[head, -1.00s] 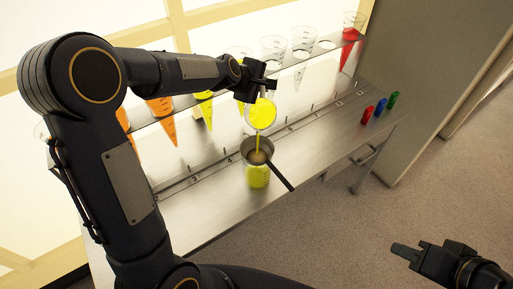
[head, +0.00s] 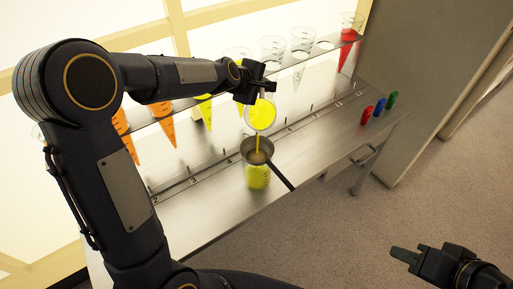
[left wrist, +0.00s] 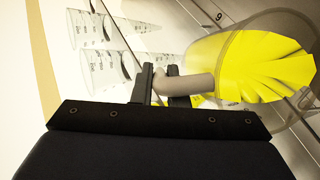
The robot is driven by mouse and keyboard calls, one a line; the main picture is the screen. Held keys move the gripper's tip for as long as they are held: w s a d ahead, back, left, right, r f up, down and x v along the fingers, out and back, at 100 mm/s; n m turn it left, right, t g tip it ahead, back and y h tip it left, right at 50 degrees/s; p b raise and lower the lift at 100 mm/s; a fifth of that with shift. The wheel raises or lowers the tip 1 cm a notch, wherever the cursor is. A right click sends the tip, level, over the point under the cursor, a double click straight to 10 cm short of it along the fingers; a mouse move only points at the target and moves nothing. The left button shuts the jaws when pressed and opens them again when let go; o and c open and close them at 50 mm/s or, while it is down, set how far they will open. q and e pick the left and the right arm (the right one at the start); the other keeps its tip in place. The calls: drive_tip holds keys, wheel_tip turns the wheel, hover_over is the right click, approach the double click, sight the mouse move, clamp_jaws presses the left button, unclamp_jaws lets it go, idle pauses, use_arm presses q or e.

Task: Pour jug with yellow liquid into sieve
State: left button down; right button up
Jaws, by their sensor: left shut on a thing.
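A clear jug (head: 261,115) with yellow liquid is tilted over the sieve, and a yellow stream runs from it into the sieve. My left gripper (head: 266,88) is shut on the jug's handle. The left wrist view shows the fingers (left wrist: 160,88) around the handle (left wrist: 190,86), with yellow liquid in the jug (left wrist: 245,65). The dark sieve (head: 257,147) rests on top of a clear container (head: 257,178) that holds yellow liquid; its handle points to the lower right. My right gripper (head: 407,255) is at the lower right, away from the bench; its finger gap is unclear.
A metal bench (head: 208,215) with numbered marks carries these things. Behind, a rack (head: 183,113) holds cones with orange, yellow and red liquid and some empty ones. Red, blue and green small items (head: 378,108) stand at the bench's right.

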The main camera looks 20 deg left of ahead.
use_arm(q)
drive_tip(key=shift+s+d+r+t+b, duration=0.1)
drive_tip(key=shift+s+t+b, duration=0.4)
drive_tip(key=shift+b, duration=0.75)
use_arm(e)
drive_tip(key=shift+s+a+f, duration=0.15)
drive_tip(key=shift+s+f, duration=0.25)
drive_tip(key=shift+f, duration=0.25)
drive_tip(key=shift+s+a+f, duration=0.15)
drive_tip(key=shift+s+f, duration=0.25)
drive_tip(key=shift+f, duration=0.25)
